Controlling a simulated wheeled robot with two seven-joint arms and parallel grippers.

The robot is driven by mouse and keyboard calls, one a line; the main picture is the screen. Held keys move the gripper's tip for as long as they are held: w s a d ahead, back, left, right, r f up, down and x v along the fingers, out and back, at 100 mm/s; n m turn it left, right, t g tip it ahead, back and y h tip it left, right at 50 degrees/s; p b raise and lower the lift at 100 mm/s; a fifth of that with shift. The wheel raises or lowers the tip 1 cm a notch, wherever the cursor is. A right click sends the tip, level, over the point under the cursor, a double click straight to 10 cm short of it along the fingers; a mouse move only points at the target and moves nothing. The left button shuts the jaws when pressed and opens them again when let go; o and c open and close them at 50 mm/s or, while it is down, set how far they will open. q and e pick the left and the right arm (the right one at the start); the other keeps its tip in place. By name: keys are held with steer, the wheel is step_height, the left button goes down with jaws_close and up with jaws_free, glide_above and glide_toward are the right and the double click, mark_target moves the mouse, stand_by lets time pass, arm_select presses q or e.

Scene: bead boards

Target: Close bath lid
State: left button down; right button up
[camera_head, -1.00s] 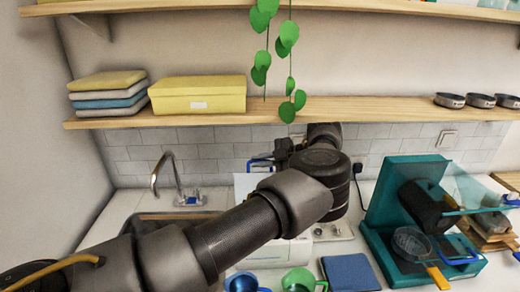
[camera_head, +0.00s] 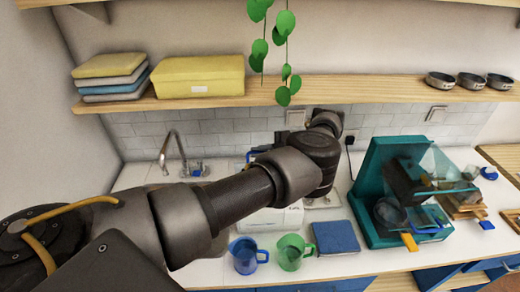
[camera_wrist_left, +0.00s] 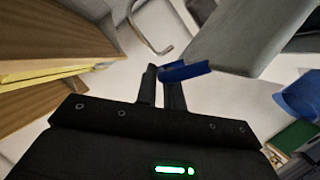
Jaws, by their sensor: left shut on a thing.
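The white bath (camera_head: 288,217) stands on the counter against the tiled wall, mostly hidden behind my left arm in the head view. Its lid shows as a grey panel (camera_wrist_left: 245,32) in the left wrist view, with a blue handle (camera_wrist_left: 186,70) at its edge. The blue handle also shows in part in the head view (camera_head: 254,154). My left gripper (camera_wrist_left: 161,72) is shut on the blue handle. In the head view most of this gripper is hidden behind the forearm. The lid's angle is hard to tell. My right gripper is not in view.
A blue mug (camera_head: 245,256), a green mug (camera_head: 291,252) and a blue pad (camera_head: 336,237) lie in front. A teal machine (camera_head: 377,195) stands right. A tap (camera_head: 172,152) is left. A wooden shelf (camera_head: 320,90) and hanging plant (camera_head: 283,50) are above.

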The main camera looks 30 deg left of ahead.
arm_select(q)
steer(key=shift+s+f, duration=0.15)
steer(key=shift+f, duration=0.25)
steer(key=c, duration=1.8)
jaws_free()
steer(key=shift+c, duration=0.2)
steer(key=shift+o, duration=0.3)
steer(key=shift+w+a, duration=0.3)
steer(key=shift+w, duration=0.1)
steer(key=shift+s+d+r, duration=0.15)
steer(key=shift+r, duration=0.05)
steer(key=shift+w+d+f+b, duration=0.15)
steer(key=shift+w+d+b, duration=0.1)
steer(key=shift+b, duration=0.25)
steer(key=b+v, duration=0.6)
steer(key=v, duration=0.4)
steer(key=shift+r, duration=0.25)
steer(key=shift+s, duration=0.1)
